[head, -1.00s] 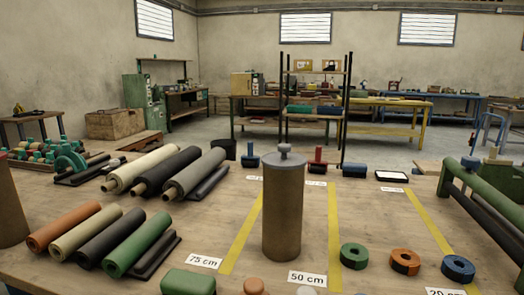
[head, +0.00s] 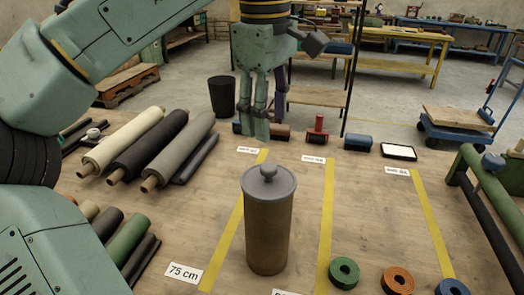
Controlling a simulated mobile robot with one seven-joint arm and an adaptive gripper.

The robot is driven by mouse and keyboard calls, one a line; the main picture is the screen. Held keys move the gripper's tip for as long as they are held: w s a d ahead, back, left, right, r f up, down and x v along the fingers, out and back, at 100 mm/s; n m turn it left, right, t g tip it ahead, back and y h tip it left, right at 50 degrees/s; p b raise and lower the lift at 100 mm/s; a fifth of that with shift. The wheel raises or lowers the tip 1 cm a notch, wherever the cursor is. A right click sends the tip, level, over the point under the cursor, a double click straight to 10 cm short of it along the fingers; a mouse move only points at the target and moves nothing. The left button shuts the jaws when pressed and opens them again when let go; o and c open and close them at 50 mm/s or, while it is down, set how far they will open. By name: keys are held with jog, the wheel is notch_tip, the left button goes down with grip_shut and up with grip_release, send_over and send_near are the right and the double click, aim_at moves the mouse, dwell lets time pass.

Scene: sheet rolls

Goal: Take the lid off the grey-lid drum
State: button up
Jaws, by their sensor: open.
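The grey-lid drum (head: 268,233) is a tall brown cylinder standing upright on the wooden table, between two yellow strips. Its grey lid (head: 268,183) sits on top, with a round knob (head: 268,172) at the centre. My gripper (head: 257,122) hangs fingers down, open and empty, behind and above the drum in the picture. It is apart from the lid.
Cream, black and grey rolls (head: 150,145) lie at the left, partly near my arm. A green roll (head: 127,240) lies closer. Green, orange and blue tape rings (head: 398,279) lie at the front right. A green rail frame (head: 490,185) stands at the right edge. The table right of the drum is mostly clear.

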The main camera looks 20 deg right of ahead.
jog(key=b, duration=0.6)
send_over(269, 166)
jog(key=shift+n+g+y, duration=0.3)
jog(key=shift+n+y, duration=0.1)
jog(key=f, duration=0.5)
jog(key=shift+s+a+f, duration=0.15)
jog(key=shift+a, duration=0.15)
jog(key=shift+d+f+b, duration=0.1)
jog(key=shift+f+b, duration=0.25)
jog(key=shift+f, duration=0.3)
jog(key=shift+d+f+p, duration=0.2)
jog(key=shift+f+p, duration=0.2)
jog(key=shift+f, duration=1.5)
jog(key=shift+w, duration=0.2)
jog(key=c, duration=1.2)
jog(key=shift+o, duration=0.2)
jog(key=shift+r, duration=0.1)
